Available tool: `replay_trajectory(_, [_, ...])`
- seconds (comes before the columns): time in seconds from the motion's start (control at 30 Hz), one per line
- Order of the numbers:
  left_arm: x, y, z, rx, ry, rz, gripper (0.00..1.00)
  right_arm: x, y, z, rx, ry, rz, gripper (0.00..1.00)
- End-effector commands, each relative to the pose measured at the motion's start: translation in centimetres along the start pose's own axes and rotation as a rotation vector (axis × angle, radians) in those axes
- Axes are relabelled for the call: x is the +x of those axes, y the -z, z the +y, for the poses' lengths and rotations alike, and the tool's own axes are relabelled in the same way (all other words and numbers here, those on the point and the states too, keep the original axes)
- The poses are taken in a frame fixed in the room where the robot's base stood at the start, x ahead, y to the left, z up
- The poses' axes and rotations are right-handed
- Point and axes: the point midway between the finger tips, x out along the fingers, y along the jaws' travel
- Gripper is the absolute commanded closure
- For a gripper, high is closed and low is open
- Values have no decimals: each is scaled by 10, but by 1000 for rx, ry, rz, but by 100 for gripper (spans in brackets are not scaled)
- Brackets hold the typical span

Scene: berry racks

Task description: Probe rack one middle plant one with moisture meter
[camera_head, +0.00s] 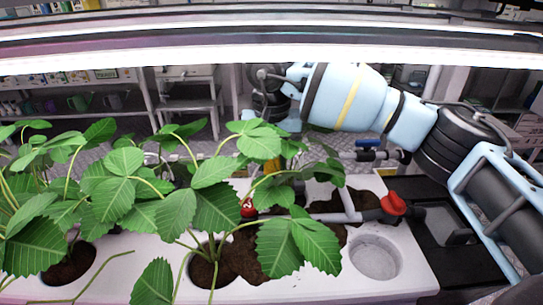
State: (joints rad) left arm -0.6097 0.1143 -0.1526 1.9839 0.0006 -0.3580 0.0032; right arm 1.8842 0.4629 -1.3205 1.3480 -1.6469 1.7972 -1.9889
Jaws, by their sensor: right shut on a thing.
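My right gripper (270,108) comes in from the right on its pale blue arm and points down behind the leaves. Its fingertips are mostly hidden. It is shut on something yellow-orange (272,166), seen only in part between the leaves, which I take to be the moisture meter. Its probe tip is hidden, and I cannot tell whether it touches soil. Strawberry plants (190,195) with broad green leaves grow from soil-filled holes in the white planter (330,290). My left gripper is out of view.
A bright lamp bar (270,50) runs across the top, close above my arm. Pipes with a red valve (394,203) and a blue valve handle (368,142) lie by the planter's right end. An empty round hole (375,257) is at front right. Shelves stand behind.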

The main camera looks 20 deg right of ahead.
Motion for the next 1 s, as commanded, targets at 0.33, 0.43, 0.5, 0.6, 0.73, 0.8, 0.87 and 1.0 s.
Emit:
replay_trajectory(0.33, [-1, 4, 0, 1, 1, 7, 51, -9, 2, 1, 4, 0, 7, 100])
replay_trajectory(0.43, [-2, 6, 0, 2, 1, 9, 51, -11, 2, 1, 4, 0, 7, 100])
replay_trajectory(0.5, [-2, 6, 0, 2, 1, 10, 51, -13, 2, 1, 4, 0, 7, 100])
replay_trajectory(0.6, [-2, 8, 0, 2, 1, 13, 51, -16, 2, 0, 4, 0, 6, 100])
replay_trajectory(0.73, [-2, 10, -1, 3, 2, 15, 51, -19, 1, 0, 3, 1, 5, 100])
replay_trajectory(0.8, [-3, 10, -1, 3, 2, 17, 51, -21, 1, 0, 3, 1, 5, 100])
replay_trajectory(0.87, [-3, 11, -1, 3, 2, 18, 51, -22, 1, 0, 3, 1, 5, 100])
replay_trajectory(1.0, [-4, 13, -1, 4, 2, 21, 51, -26, 1, 0, 2, 1, 5, 100])
